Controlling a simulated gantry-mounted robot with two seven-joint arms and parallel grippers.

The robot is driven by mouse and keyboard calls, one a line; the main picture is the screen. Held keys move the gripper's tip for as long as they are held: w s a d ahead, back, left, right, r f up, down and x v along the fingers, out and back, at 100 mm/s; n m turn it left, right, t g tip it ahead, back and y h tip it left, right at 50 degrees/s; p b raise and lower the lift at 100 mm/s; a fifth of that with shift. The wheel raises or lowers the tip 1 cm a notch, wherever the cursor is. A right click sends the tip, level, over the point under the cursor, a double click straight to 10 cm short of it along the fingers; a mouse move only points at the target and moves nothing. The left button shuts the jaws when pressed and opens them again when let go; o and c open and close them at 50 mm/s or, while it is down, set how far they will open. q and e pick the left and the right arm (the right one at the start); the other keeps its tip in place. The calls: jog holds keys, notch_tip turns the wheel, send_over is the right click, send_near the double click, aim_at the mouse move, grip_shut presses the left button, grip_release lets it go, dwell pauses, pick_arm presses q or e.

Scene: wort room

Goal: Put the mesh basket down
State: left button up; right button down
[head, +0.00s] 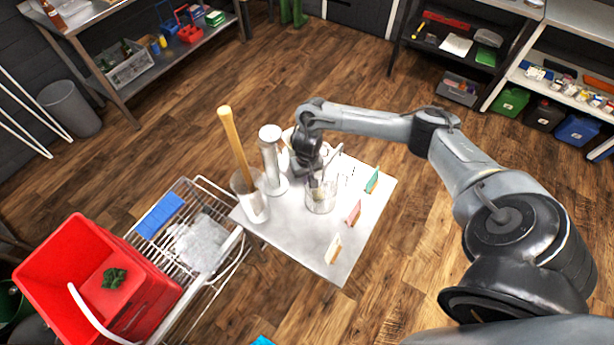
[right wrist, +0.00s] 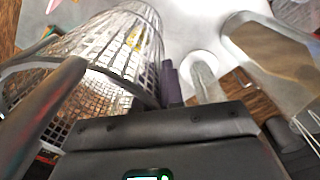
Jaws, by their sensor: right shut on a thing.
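The mesh basket (head: 321,200) is a small round wire basket with a hooked handle, over the middle of the light table (head: 325,247). I cannot tell whether its base touches the tabletop. My right gripper (head: 314,181) is at the basket's rim and handle, shut on the basket. In the right wrist view the basket (right wrist: 105,50) lies tilted across the upper left, close to the gripper, with its grid wall showing. The fingertips are partly hidden there. My left gripper is not in view.
On the table stand a clear cylinder with a wooden-handled tool (head: 236,150), a tall metal cylinder (head: 271,160) and small coloured cards (head: 353,213) along the right edge. A wire cart with a red crate (head: 65,275) adjoins at left. Floor right of the table is clear.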

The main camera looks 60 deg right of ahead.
jog(key=c, duration=1.7)
grip_release()
jog(key=shift+f, duration=0.1)
jog(key=o, duration=0.4)
jog(key=shift+o, duration=0.2)
